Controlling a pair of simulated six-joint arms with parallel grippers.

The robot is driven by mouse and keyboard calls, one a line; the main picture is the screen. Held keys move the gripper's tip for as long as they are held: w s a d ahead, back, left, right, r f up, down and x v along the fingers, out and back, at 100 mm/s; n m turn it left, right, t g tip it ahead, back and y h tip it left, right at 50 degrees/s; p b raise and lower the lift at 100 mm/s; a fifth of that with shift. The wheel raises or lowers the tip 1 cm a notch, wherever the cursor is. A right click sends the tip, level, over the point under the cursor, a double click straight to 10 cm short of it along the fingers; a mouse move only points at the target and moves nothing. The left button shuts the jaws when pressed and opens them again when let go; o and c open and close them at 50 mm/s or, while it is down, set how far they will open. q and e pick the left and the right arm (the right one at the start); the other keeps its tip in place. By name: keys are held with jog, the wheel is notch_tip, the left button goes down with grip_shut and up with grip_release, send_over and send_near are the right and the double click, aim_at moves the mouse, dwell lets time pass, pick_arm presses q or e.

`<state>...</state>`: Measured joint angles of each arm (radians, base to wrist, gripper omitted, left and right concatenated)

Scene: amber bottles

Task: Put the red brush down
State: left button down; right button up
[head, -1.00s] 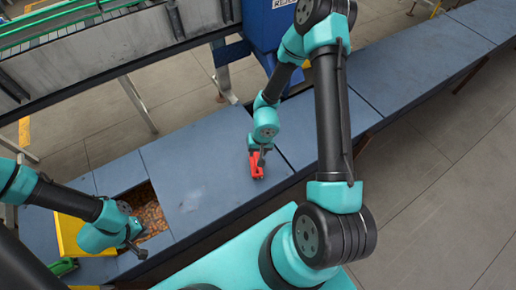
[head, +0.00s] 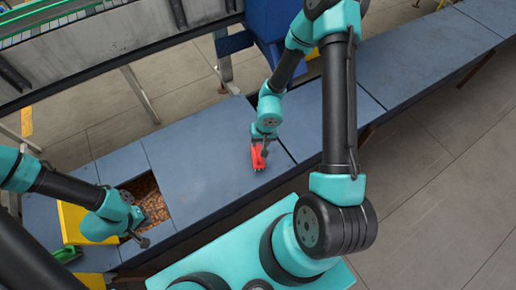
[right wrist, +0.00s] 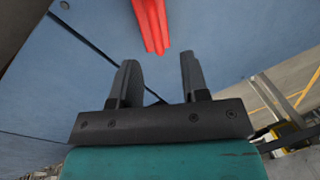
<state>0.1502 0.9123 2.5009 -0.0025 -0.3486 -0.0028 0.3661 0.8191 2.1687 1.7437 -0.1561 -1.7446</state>
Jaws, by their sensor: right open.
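The red brush (head: 258,158) is at the blue table top, near a seam, in the head view. My right gripper (head: 265,146) is right above and beside it. In the right wrist view my right gripper (right wrist: 160,72) is open, with nothing between its fingers. The red brush (right wrist: 152,24) shows there just past the fingertips, lined up with the gap, its far part cut off by the top edge. My left gripper (head: 141,234) is by the front edge of the opening with amber bottles; its fingers are too small to read.
The blue table (head: 205,165) has bare surface left of the brush. A sunken opening (head: 150,198) holds many amber bottles. A yellow part (head: 75,222) and a green item (head: 66,254) are at the left. A blue bin (head: 272,30) and conveyor frame (head: 100,50) stand behind.

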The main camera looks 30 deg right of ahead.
jog(key=s+a+f+n+y, duration=0.2)
jog(key=s+a, duration=0.3)
jog(key=shift+s+a+n, duration=0.15)
jog(key=shift+n, duration=0.15)
dwell(0.6)
dwell(1.4)
jog(key=shift+s+d, duration=0.2)
jog(key=shift+d, duration=0.15)
dwell(0.5)
